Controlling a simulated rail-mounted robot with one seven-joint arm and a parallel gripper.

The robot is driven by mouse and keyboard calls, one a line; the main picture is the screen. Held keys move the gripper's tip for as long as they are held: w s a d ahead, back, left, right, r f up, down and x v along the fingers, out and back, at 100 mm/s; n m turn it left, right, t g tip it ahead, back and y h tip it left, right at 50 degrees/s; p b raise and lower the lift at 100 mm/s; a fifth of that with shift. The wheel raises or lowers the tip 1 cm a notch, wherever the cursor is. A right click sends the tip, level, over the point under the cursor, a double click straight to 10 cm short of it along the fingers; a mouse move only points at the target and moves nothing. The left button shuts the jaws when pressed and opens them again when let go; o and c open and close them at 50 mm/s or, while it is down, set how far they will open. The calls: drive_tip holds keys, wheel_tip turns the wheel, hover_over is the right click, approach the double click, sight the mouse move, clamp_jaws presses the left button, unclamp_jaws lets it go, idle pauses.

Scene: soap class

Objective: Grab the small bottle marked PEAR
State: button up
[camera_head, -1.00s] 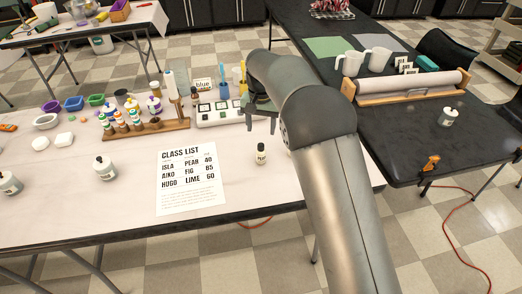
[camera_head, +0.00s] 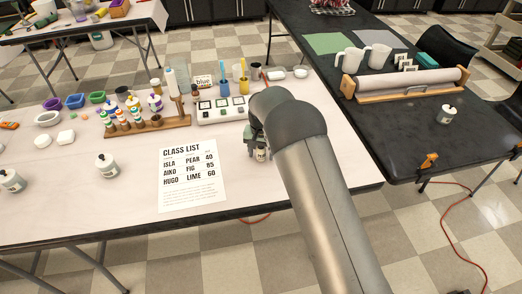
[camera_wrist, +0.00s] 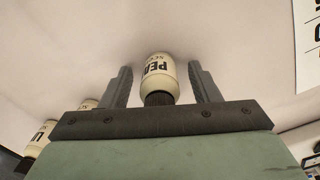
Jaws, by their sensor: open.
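A small cream bottle with a dark cap (camera_wrist: 158,75) shows in the wrist view, its label reading "PEA" with the rest turned out of sight. My gripper (camera_wrist: 162,84) is open, with one finger on each side of this bottle and a visible gap on both sides. In the head view the bottle (camera_head: 261,155) stands on the white table just under my gripper (camera_head: 256,146), which partly covers it.
The class list sheet (camera_head: 192,176) lies left of my gripper. A white device with several square pads (camera_head: 220,110) and a wooden rack (camera_head: 147,127) stand behind. My arm hides the table's right part.

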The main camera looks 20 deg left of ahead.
drive_tip(key=c, duration=1.1)
